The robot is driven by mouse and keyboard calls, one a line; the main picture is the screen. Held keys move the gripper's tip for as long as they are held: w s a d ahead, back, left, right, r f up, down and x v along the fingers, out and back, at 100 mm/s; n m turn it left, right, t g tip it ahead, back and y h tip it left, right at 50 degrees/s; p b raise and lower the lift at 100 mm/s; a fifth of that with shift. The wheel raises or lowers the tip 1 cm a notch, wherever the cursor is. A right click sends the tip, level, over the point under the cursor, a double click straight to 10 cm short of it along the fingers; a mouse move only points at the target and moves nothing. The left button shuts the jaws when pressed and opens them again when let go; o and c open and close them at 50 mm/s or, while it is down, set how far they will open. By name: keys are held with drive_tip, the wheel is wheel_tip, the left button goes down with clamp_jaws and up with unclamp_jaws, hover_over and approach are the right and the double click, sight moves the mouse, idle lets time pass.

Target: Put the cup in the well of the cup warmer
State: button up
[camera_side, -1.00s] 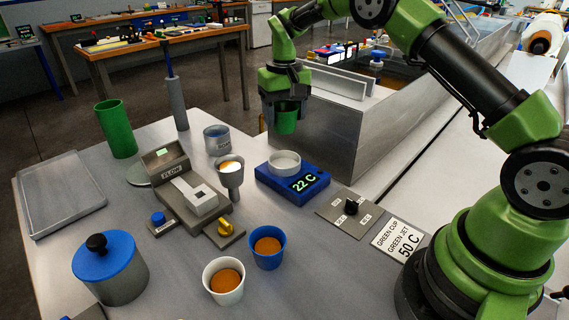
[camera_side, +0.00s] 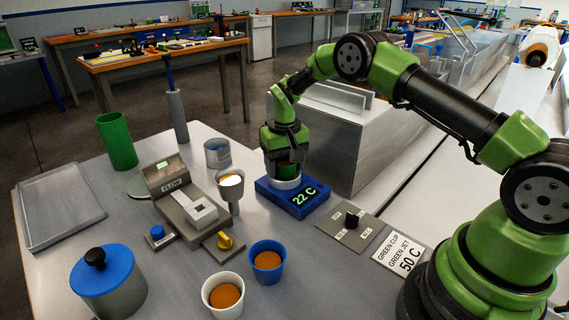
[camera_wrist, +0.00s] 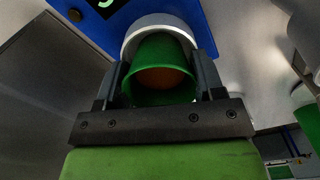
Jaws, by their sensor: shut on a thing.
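My gripper (camera_side: 286,160) points down over the cup warmer (camera_side: 301,206), a blue block whose display reads 22 C. It is shut on the green cup (camera_side: 288,171), which is upright and partly hidden by the fingers in the side view. In the wrist view the green cup (camera_wrist: 162,49) sits between the two fingers, with orange-brown liquid inside. The warmer's pale round well (camera_wrist: 150,23) curves around the cup's far side. The cup's base is at or within the well's rim; whether it touches the bottom is hidden.
A metal funnel cup (camera_side: 230,188) stands close left of the warmer. A blue cup (camera_side: 267,262) and a white cup (camera_side: 223,296) stand in front. A dial panel (camera_side: 349,227) and a 50 C sign (camera_side: 403,254) lie right. The metal bath (camera_side: 352,150) rises behind.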

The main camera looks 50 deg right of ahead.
drive_tip(key=o, duration=0.9)
drive_tip(key=s+a+r+t, duration=0.1)
drive_tip(key=s+r, duration=0.1)
drive_tip(key=r, duration=0.9)
drive_tip(key=s+a+r+t, duration=0.1)
drive_tip(key=s+a+r, duration=0.1)
drive_tip(key=r, duration=0.8)
drive_tip(key=s+a+r+t, duration=0.25)
drive_tip(key=s+r, duration=0.35)
drive_tip(key=s, duration=0.3)
drive_tip(key=s+a+t, duration=0.1)
drive_tip(key=s, duration=0.4)
drive_tip(key=s+a+y, duration=0.1)
drive_tip(key=s, duration=0.3)
drive_tip(key=s+a+f+t+y, duration=0.1)
drive_tip(key=s, duration=0.4)
drive_tip(key=shift+s+a+t, duration=0.1)
drive_tip(key=shift+s+t, duration=0.25)
